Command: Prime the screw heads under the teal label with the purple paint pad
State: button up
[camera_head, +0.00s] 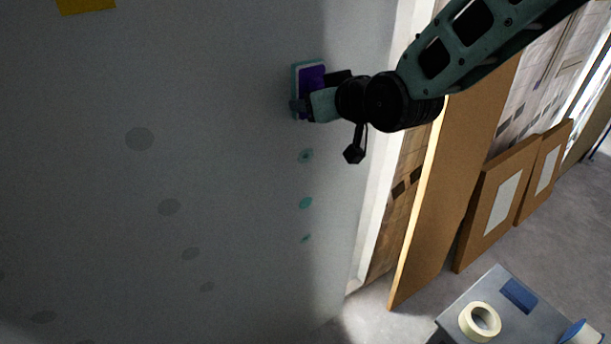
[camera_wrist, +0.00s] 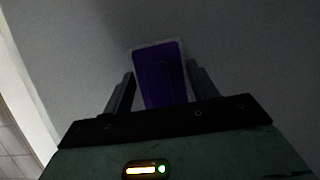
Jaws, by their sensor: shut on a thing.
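My gripper (camera_head: 309,104) is shut on the purple paint pad (camera_head: 311,77), near the right edge of the grey wall panel (camera_head: 230,170). In the wrist view the pad (camera_wrist: 158,75) is purple with a pale rim, held between both fingers, facing the panel. A teal edge (camera_head: 294,76) shows beside the pad; whether it is the teal label behind it I cannot tell. Below the pad, a column of teal-coloured spots runs down the panel: upper (camera_head: 306,156), middle (camera_head: 305,202) and lower (camera_head: 305,238). Whether the pad touches the panel is unclear.
A yellow label (camera_head: 86,5) is at the panel's top left. Several dark grey round patches (camera_head: 139,139) dot the panel. A grey table (camera_head: 500,285) at bottom right bears a tape roll (camera_head: 479,322). Brown boards (camera_head: 495,200) lean at the right.

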notch_tip(320, 180, up, 2)
jog(key=shift+r+p, duration=0.1)
jog(key=shift+p, duration=0.3)
jog(key=b, duration=1.3)
send_over(306, 245)
jog(key=s+d, duration=0.2)
jog(key=s, duration=0.1)
notch_tip(306, 245, down, 12)
jog(key=shift+f, duration=0.25)
notch_tip(306, 245, down, 18)
jog(key=b, duration=1.7)
jog(key=shift+f, duration=0.2)
notch_tip(306, 245, down, 13)
jog(key=b, duration=1.1)
jog(key=shift+s+r, duration=0.15)
notch_tip(306, 245, down, 6)
jog(key=b, duration=0.5)
jog(key=shift+r, duration=0.25)
jog(key=s+d, duration=0.4)
jog(key=s, duration=0.1)
jog(key=shift+s+b, duration=0.35)
jog(key=shift+b, duration=0.05)
